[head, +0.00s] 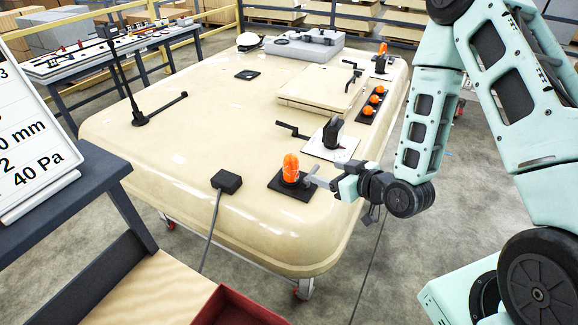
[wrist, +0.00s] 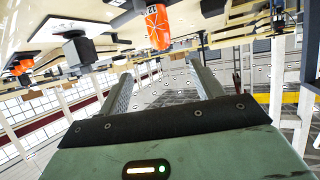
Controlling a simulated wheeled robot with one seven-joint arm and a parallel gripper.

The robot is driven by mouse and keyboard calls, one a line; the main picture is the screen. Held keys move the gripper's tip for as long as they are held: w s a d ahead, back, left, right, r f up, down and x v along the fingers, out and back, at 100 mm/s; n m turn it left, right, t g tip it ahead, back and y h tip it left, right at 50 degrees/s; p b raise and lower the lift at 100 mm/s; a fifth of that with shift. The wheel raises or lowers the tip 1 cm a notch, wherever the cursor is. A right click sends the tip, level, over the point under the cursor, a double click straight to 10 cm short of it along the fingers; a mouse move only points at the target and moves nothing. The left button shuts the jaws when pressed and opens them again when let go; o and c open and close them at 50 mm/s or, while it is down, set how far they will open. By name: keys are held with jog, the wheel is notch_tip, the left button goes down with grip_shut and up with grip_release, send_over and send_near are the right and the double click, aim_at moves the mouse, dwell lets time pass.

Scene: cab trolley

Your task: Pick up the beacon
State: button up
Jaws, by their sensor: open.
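The orange beacon (head: 291,168), a ribbed dome, stands upright on a square black base (head: 275,181) at the near right corner of the cream cab roof (head: 200,135). My gripper (head: 314,177) is open and empty just right of the beacon, its fingers pointing at it. The beacon also shows in the wrist view (wrist: 157,27), upside down near the top, with small dark marks on its side. It appears beyond the fingertips there, between my two fingers (wrist: 160,80), not gripped. Whether a finger touches it I cannot tell.
Smaller orange domes (head: 376,98) sit on a black strip behind, and another orange dome (head: 383,48) stands farther back. A white plate with a black block (head: 333,132) lies just behind the beacon. A black cabled box (head: 227,181) is to its left.

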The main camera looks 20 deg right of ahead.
aim_at(295, 163)
jog(key=b+x, duration=0.4)
jog(key=x, duration=0.6)
jog(key=shift+w+a+f, duration=0.1)
jog(key=shift+w+a, duration=0.15)
jog(key=shift+a, duration=0.05)
jog(key=p+x, duration=0.3)
jog(key=x, duration=0.2)
jog(key=shift+w+a+f, duration=0.1)
jog(key=shift+w, duration=0.05)
jog(key=shift+w+a+f+p, duration=0.1)
jog(key=shift+w+f+p, duration=0.2)
jog(key=c, duration=1.2)
